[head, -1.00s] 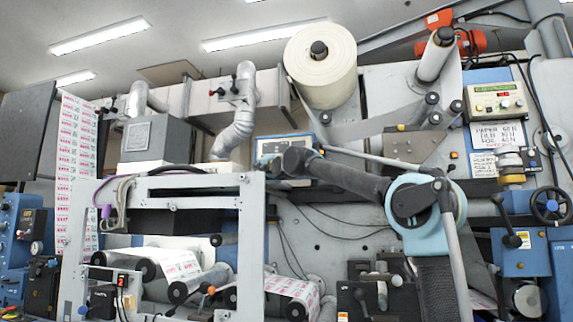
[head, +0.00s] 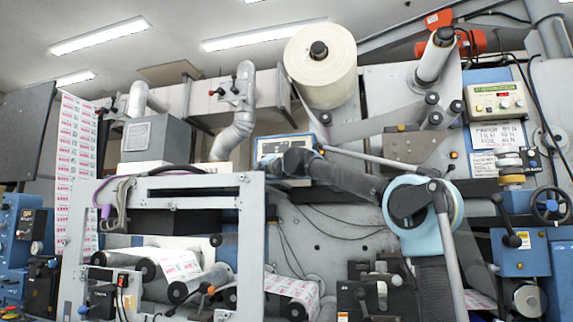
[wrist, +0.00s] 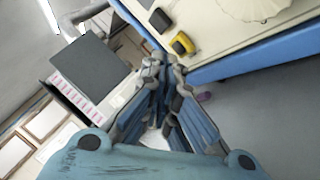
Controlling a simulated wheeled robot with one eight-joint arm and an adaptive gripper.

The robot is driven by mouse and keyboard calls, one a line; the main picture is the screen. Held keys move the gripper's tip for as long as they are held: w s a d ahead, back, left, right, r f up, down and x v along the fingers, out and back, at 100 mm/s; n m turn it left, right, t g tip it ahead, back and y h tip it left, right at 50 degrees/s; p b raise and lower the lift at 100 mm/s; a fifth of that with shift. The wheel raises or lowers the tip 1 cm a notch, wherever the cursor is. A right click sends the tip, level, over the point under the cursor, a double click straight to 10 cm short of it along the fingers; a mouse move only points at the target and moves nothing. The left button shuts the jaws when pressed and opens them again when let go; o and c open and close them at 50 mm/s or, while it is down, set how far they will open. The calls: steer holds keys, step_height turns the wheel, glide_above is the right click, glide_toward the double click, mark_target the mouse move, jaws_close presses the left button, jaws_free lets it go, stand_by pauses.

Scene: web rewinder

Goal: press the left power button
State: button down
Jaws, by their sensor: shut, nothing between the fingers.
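A cream control panel with a blue frame (head: 283,143) stands on the machine at mid-height in the head view, and my arm hides part of it. In the wrist view the panel (wrist: 232,45) fills the upper right. A dark square button (wrist: 160,19) and a yellow button (wrist: 182,43) sit side by side near its edge. I cannot tell which is the left power button. My gripper (wrist: 160,64) is shut and empty, its tips close below the two buttons in the picture. Contact cannot be made out. In the head view the gripper is small and dark against the panel.
A large paper roll (head: 319,66) sits above the panel. A bent metal duct (head: 237,125) stands to its left. A grey frame (head: 252,240) with printed webs stands lower left. Another control box (head: 497,100) is at the upper right.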

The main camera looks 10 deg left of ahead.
steer(key=shift+w, duration=0.1)
stand_by(0.6)
steer(key=shift+w, duration=0.2)
steer(key=shift+w, duration=0.35)
stand_by(0.8)
steer(key=shift+s, duration=0.1)
steer(key=shift+s+a, duration=0.1)
steer(key=shift+s, duration=0.65)
steer(key=s, duration=0.6)
steer(key=shift+a, duration=0.2)
stand_by(0.6)
